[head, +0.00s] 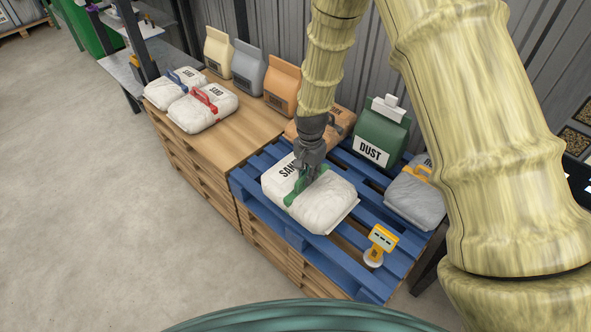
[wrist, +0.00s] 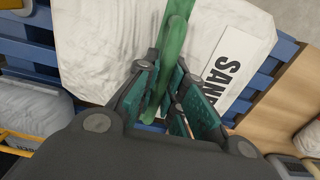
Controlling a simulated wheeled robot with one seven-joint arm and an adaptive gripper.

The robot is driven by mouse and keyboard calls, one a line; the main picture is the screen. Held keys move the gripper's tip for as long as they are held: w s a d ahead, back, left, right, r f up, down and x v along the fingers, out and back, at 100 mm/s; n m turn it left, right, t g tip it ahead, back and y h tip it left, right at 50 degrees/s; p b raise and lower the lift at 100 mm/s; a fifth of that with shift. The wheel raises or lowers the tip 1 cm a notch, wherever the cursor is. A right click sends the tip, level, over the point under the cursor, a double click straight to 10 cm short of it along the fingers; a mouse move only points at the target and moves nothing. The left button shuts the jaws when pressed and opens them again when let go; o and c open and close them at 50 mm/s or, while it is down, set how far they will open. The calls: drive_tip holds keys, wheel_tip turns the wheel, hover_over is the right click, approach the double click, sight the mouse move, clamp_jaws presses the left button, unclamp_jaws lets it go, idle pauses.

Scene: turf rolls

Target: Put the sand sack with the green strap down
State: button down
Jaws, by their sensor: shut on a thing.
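The white sand sack (head: 325,204) with the green strap (head: 297,188) lies over the blue pallet (head: 262,198), its label partly covered by my gripper (head: 307,176). I cannot tell whether its underside touches the slats. My gripper is above the sack, shut on the green strap. In the wrist view the strap (wrist: 172,50) runs between the fingers of my gripper (wrist: 165,90), with the white sack (wrist: 105,50) and its SAND label (wrist: 228,70) beyond.
White sacks with red (head: 203,108) and blue straps (head: 170,86) lie on the wooden stack at left.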

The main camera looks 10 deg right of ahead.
sight(324, 185)
drive_tip(key=shift+s+d+f, duration=0.1)
drive_tip(key=shift+s+d, duration=0.2)
drive_tip(key=shift+d, duration=0.5)
drive_tip(key=shift+s+d, duration=0.25)
drive_tip(key=shift+d, duration=0.6)
drive_tip(key=shift+s+d+f, duration=0.1)
drive_tip(key=shift+s+d, duration=0.2)
drive_tip(key=shift+d, duration=0.5)
drive_tip(key=shift+f+p, duration=0.45)
drive_tip(key=shift+f, duration=1.2)
drive_tip(key=c, duration=1.5)
unclamp_jaws()
drive_tip(key=shift+s+f, duration=0.1)
drive_tip(key=shift+f, duration=0.05)
wheel_tip(324, 185, up, 12)
drive_tip(key=shift+b, duration=0.4)
